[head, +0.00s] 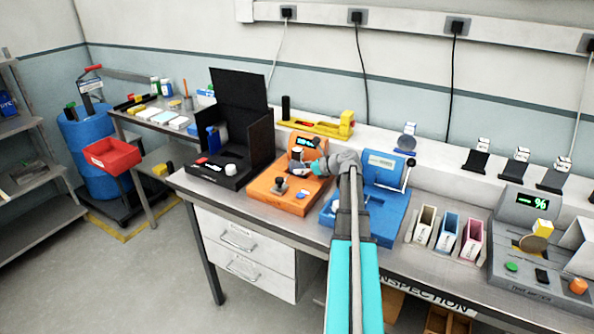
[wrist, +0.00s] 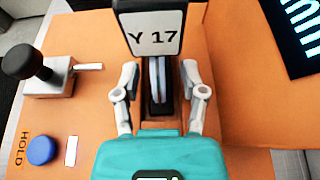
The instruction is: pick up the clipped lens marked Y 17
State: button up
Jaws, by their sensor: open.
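The clipped lens marked Y 17 (wrist: 157,80) stands edge-on in a dark slot of the orange device (wrist: 225,110) in the wrist view. Its white tag (wrist: 152,35) with black letters rises at the top of that view. My gripper (wrist: 158,78) is open, with one finger on each side of the lens and a gap on both sides. In the head view my gripper (head: 310,168) is at the orange device (head: 262,185), and the lens there is too small to tell apart from it.
A black-knobbed lever (wrist: 35,70) and a blue HOLD button (wrist: 41,150) are left of the slot. A display (wrist: 295,35) is at the upper right. A black screened box (head: 235,150) stands left of the orange device, and a blue device (head: 385,205) stands right.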

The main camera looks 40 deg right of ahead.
jog(key=shift+x, duration=1.05)
grip_shut()
